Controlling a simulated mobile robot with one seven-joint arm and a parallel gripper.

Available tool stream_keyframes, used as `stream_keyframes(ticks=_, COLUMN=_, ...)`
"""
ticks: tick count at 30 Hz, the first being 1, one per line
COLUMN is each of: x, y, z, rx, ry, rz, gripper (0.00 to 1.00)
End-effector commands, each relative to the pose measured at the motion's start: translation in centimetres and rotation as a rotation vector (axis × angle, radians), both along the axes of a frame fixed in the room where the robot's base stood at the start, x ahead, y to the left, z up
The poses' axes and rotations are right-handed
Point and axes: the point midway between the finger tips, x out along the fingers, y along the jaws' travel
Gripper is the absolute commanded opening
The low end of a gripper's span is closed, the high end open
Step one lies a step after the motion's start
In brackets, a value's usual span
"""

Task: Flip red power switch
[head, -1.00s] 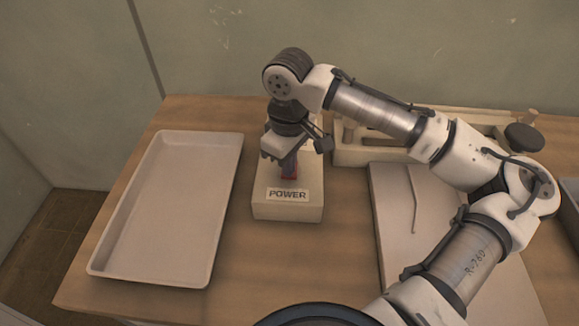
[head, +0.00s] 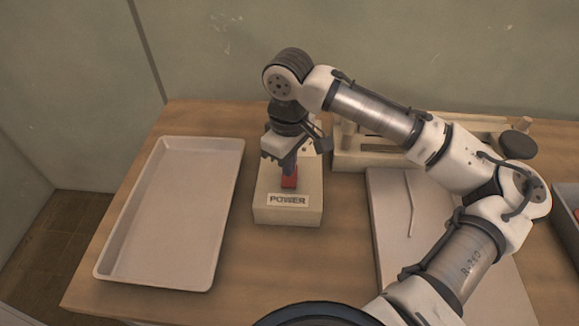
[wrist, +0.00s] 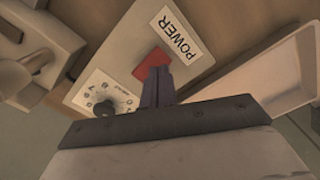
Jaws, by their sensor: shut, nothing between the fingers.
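The red power switch (head: 289,182) is a small red piece on top of a beige box (head: 262,205) with a POWER label (head: 288,200) on its front. In the wrist view the red switch (wrist: 150,64) lies between the POWER label (wrist: 177,34) and a dial (wrist: 104,108). My gripper (head: 289,172) is shut and empty, pointing down over the box. In the wrist view my gripper's fingertips (wrist: 156,62) overlap the edge of the red switch and hide part of it. I cannot tell whether they touch it.
A shallow empty tray (head: 120,262) lies left of the box. A pale board with a thin bent rod (head: 411,205) lies to the right. A beige fixture (head: 375,158) stands behind, near the wall. Bare wooden table (head: 345,250) shows between the box and the board.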

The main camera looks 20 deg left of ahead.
Motion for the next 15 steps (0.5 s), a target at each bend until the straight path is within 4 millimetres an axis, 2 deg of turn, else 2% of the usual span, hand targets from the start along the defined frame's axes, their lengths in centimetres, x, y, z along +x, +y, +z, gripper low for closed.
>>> stream_keyframes(ticks=1, x=0.0, y=0.0, z=0.8, rx=0.001, ry=0.001, rz=0.0, gripper=0.0)
stream_keyframes(ticks=15, x=0.0, y=0.0, z=4.2, rx=0.001, ry=0.002, rz=0.0, gripper=0.0)
